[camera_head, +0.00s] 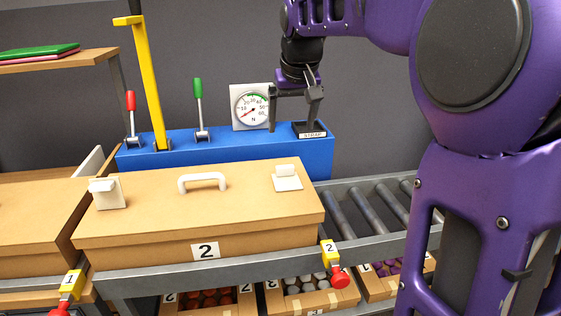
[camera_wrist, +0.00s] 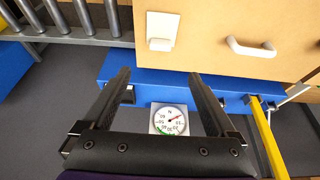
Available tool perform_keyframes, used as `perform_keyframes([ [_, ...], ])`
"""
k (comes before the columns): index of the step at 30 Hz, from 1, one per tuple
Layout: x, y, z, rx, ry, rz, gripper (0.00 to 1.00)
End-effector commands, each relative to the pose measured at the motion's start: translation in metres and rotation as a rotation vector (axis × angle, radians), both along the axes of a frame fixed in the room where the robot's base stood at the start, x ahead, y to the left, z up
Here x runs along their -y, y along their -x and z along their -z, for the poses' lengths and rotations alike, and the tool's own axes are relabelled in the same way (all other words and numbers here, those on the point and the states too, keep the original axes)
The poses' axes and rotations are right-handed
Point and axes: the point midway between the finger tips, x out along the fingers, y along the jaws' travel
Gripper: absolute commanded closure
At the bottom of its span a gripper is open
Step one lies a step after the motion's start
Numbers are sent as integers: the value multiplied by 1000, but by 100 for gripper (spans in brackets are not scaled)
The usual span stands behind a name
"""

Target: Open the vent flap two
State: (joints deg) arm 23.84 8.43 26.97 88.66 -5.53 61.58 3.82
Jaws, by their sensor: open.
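A cardboard box marked 2 (camera_head: 160,229) carries a white handle (camera_head: 202,180) and two white flap-like fittings on its lid. One fitting is at the left (camera_head: 108,195), the other at the right (camera_head: 288,183). I cannot tell which is vent flap two, or whether either is open. My gripper (camera_head: 293,106) is open and empty, pointing down above the blue block behind the box, beside the gauge. In the wrist view its fingers (camera_wrist: 160,76) are spread apart. The right fitting (camera_wrist: 161,25) shows beyond the fingertips, near the handle (camera_wrist: 253,48), apart from my gripper.
The blue block (camera_head: 240,152) bears a round gauge (camera_head: 251,108), a red lever (camera_head: 131,108), a green lever (camera_head: 198,105), a tall yellow lever (camera_head: 150,90) and a black labelled base (camera_head: 308,130). Conveyor rollers (camera_head: 372,210) lie right of the box. Another box (camera_head: 30,220) stands left.

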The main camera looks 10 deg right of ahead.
Motion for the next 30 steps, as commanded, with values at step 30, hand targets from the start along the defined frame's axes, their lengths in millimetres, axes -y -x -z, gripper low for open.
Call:
perform_keyframes([
  [30,-1,-63,149,5,-5,1,7],
])
